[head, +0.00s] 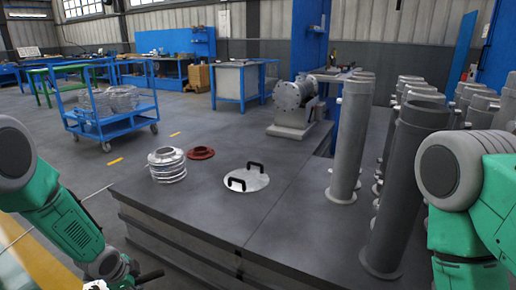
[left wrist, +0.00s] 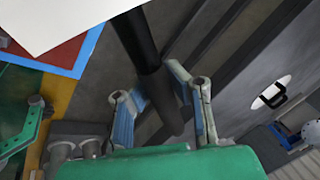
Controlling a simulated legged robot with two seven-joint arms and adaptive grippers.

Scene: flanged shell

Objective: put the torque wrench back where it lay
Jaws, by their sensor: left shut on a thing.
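My left gripper (left wrist: 165,95) is shut on a dark, round bar, which I take to be the torque wrench (left wrist: 138,42). The bar runs from the top of the left wrist view down between the two fingers; its upper end is out of the picture. In the head view my left gripper (head: 128,274) is at the bottom left, beside the near left edge of the grey table (head: 215,218), and is partly cut off. The wrench cannot be made out clearly there. My right arm shows at the right, but its gripper is out of view.
On the table are a metal flanged shell (head: 166,165), a red ring (head: 200,153), a disc with two black handles (head: 246,180) and several tall grey cylinders (head: 348,140). A white surface (left wrist: 60,18) and a red and blue area (left wrist: 70,58) lie at upper left in the wrist view.

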